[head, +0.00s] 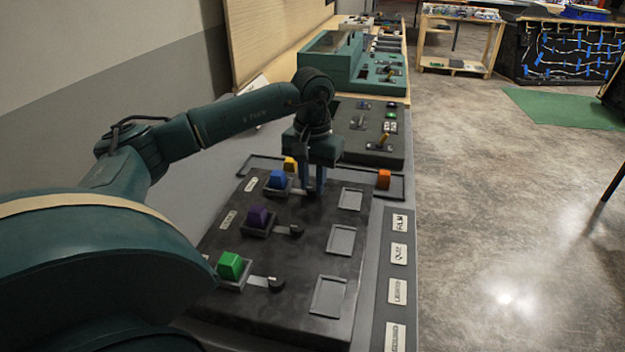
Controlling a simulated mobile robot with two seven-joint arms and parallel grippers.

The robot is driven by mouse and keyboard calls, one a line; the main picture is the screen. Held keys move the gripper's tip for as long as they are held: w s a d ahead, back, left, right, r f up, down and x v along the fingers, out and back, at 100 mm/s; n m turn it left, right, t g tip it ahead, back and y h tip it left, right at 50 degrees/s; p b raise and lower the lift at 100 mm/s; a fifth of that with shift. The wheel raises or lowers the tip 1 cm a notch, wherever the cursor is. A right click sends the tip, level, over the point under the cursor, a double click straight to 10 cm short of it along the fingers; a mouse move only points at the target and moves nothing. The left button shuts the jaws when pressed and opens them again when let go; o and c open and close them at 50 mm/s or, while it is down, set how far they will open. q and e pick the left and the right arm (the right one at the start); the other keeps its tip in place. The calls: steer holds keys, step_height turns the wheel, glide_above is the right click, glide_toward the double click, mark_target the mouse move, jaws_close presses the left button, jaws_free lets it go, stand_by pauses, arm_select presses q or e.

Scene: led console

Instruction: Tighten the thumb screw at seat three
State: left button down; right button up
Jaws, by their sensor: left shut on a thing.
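A dark console panel (290,260) has a row of seats, each with a coloured block, a pale strip and a black thumb screw. The blue block (277,179) sits in the far seat, the purple block (258,216) in the middle one and the green block (230,265) in the near one. My left gripper (312,190) points down beside the blue block, shut on what seems to be that seat's thumb screw, which its fingers hide. The thumb screws by purple (296,231) and green (277,285) are in plain view. The seat labels are too small to read.
A yellow block (290,164) and an orange block (384,179) lie in a tray behind. Another console (375,150) with levers and a green case (335,65) stand farther back. Floor at right is open.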

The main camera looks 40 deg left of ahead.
mark_target(312, 188)
arm_select(q)
steer(key=shift+w+a+r+m, duration=0.1)
steer(key=shift+r+m, duration=0.2)
steer(key=c, duration=1.5)
jaws_free()
steer(key=o, duration=0.3)
steer(key=shift+f, duration=0.15)
step_height(312, 188, up, 13)
steer(key=p, duration=0.1)
